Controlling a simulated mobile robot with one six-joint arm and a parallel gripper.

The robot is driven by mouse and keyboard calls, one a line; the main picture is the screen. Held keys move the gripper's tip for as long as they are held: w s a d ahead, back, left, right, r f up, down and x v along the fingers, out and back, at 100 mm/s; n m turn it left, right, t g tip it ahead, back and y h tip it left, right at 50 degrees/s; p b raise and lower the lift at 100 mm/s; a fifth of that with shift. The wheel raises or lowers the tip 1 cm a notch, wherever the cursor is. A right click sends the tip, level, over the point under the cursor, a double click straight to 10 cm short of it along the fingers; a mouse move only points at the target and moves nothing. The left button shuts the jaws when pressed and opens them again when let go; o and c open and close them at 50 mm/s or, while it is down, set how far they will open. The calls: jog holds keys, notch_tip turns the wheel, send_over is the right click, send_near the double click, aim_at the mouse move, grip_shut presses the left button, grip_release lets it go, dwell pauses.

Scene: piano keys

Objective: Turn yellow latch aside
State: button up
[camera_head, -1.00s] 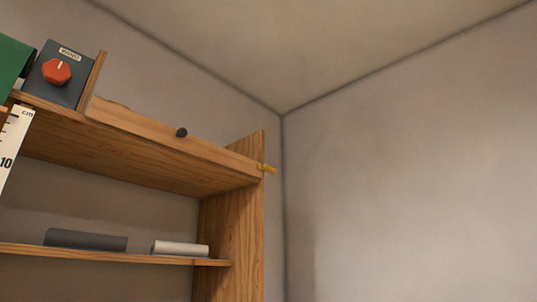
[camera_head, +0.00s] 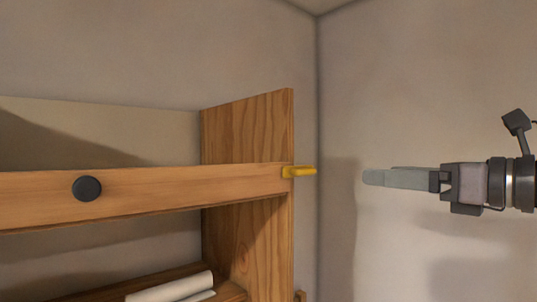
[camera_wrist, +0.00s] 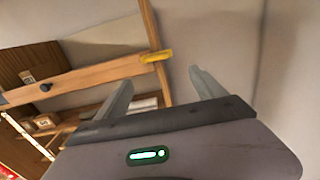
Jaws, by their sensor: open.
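The yellow latch (camera_head: 298,172) sits at the right end of a wooden front board (camera_head: 150,192), against the edge of the upright side panel. It points right, roughly level, past the panel's edge. It also shows in the wrist view (camera_wrist: 156,56), ahead of the fingers and between them in the picture. My gripper (camera_head: 372,177) is to the right of the latch at about its height in the head view, with a gap between them. In the wrist view its two fingers (camera_wrist: 158,84) are apart with nothing between them.
A round dark knob (camera_head: 87,188) is on the front board. The wooden side panel (camera_head: 265,125) rises behind the latch. A pale roll (camera_head: 172,287) lies on the shelf below. Bare grey wall is behind my gripper.

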jog(key=p, duration=0.2)
send_near(308, 170)
jog(key=p+x, duration=0.2)
jog(key=x, duration=0.5)
jog(key=shift+w+a, duration=0.1)
jog(key=shift+w, duration=0.25)
jog(key=shift+a, duration=0.5)
jog(key=shift+w+d+f, duration=0.1)
jog(key=shift+w, duration=0.2)
jog(key=shift+c, duration=0.2)
jog(key=shift+s, duration=0.1)
jog(key=c, duration=1.3)
